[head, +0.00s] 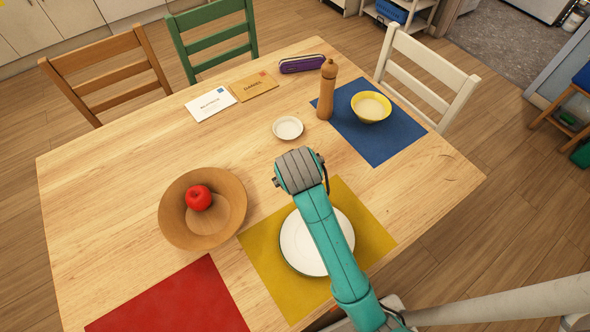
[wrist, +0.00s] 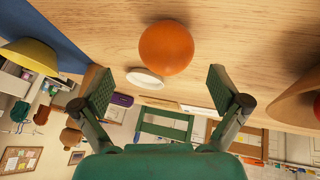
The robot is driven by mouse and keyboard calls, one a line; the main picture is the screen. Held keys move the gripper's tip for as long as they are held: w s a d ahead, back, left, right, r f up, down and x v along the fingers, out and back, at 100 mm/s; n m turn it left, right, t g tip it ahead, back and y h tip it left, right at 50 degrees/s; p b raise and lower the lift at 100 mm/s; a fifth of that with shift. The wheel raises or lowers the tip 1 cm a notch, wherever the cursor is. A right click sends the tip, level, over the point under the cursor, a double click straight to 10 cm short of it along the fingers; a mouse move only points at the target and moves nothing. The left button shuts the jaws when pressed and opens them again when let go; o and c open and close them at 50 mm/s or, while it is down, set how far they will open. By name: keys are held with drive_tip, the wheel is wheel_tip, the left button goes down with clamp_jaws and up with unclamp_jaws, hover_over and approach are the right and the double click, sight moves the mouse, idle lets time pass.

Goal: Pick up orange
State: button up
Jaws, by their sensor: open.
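The orange (wrist: 166,47) rests on the bare wooden table top in the wrist view, upper middle. It does not show in the head view, where my arm covers part of the table. My gripper (wrist: 164,88) is open, with its two fingers spread apart left and right in the wrist view. The orange lies beyond the fingertips, roughly centred between them, and nothing is held. In the head view my arm reaches over the plate and its end hangs above the middle of the table, hiding the fingers.
A small white dish (head: 288,128) sits near the orange. A wooden bowl (head: 174,222) with a red apple (head: 199,198) stands left. A white plate (head: 296,247) lies beneath my arm.

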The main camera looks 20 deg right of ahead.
drive_tip(key=shift+a+x, duration=0.2)
drive_tip(key=shift+x, duration=1.25)
drive_tip(key=shift+a+x, duration=0.15)
drive_tip(key=shift+x, duration=1.25)
drive_tip(key=c, duration=1.4)
drive_tip(key=shift+o, duration=0.2)
